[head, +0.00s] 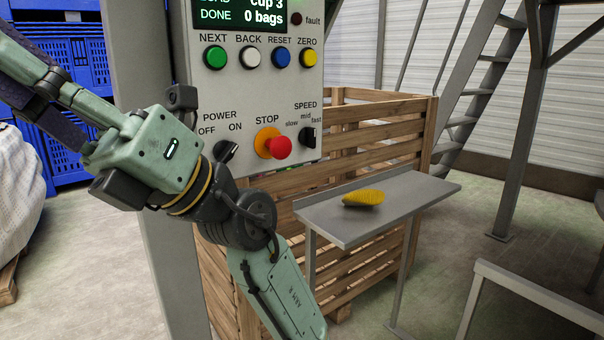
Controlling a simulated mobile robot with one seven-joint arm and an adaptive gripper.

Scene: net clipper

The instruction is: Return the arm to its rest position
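My arm crosses the left and lower middle of the head view. Its link (280,288) rises from the bottom edge to a dark joint (240,222). From there my gripper (150,150), with a pale green body and a small lit strip, points to the upper left, close to the camera. Its finger parts run to the left picture edge, where their tips are cut off, so I cannot tell whether it is open or shut. It covers part of the grey post and is in front of the control panel's lower left, apart or touching I cannot tell.
The control panel (255,105) has coloured buttons, a red stop button (279,148) and knobs; its display reads DONE 0 bags. A yellow object (362,198) lies on a grey shelf (425,195) before a wooden crate (375,125). Blue crates (75,30) and stairs (470,110) stand behind.

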